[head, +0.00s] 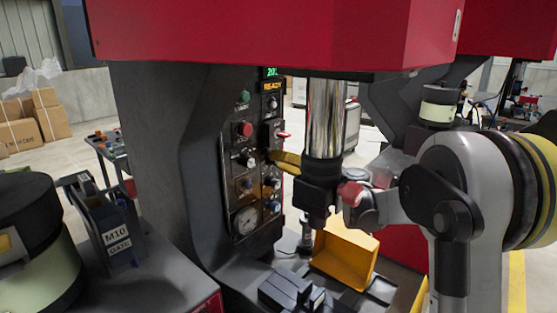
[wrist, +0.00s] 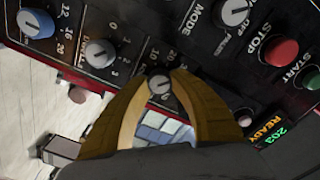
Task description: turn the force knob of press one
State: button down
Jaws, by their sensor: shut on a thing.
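The control panel (head: 236,185) of the press faces right in the head view. A small grey knob (wrist: 160,85) with a white pointer line shows in the wrist view, its scale marked in tens; its name is hidden, so I take it as the force knob. My gripper (wrist: 160,74) has its two mustard-yellow fingers around this knob, their tips at its sides, and is shut on it. In the head view my gripper (head: 270,155) reaches the panel from behind the press ram, which hides part of it. The knob itself is hidden there.
The chrome ram (head: 326,118) stands close before my gripper. Other panel controls are the red stop button (wrist: 281,52), green start button (wrist: 312,80), mode knob (wrist: 234,12) and dwell knob (wrist: 100,53). A yellow bin (head: 345,252) lies below; labelled gate blocks (head: 117,240) stand left.

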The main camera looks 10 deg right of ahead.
dwell(0.3)
jog(key=c, duration=1.1)
grip_release()
jog(key=shift+o, duration=0.2)
jog(key=v, duration=1.2)
